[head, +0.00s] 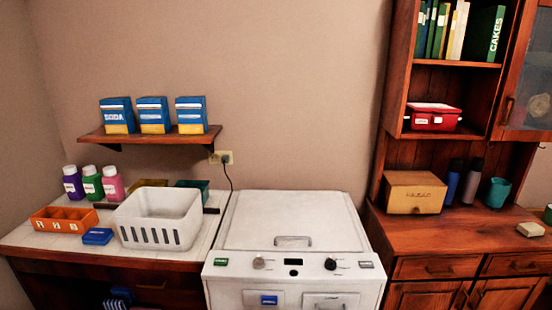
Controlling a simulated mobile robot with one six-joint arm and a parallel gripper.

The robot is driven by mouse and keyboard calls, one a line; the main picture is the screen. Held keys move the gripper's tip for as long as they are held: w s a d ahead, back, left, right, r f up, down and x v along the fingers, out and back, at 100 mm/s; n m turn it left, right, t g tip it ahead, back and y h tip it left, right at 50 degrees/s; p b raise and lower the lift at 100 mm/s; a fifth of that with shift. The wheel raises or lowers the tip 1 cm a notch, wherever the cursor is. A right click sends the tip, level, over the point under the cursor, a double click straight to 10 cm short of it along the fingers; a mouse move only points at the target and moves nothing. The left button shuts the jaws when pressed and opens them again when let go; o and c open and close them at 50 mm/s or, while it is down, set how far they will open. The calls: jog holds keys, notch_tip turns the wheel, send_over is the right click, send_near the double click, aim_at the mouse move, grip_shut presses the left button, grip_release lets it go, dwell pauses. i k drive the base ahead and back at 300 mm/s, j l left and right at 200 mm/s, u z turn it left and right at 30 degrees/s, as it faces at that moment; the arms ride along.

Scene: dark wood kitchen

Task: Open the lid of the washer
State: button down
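The washer (290,250) is a white top-loading machine at the lower middle of the head view. Its lid (291,215) lies flat and closed on top. A grey bar handle (293,241) sits near the lid's front edge. The front panel has knobs (331,264), a small dark display (294,262) and a green button (221,262). My gripper is not in view.
A counter (30,247) left of the washer holds a white basket (158,220), an orange tray (65,219) and several bottles (91,184). A wooden cabinet (440,232) stands close on the right. The lid's top is clear. A shelf (150,135) with soda boxes hangs behind left.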

aim_at(302, 222)
jog(key=i+l+z, duration=0.1)
jog(key=i+z, duration=0.15)
jog(key=i, duration=0.25)
jog(key=i+z, duration=0.25)
jog(key=i, duration=0.3)
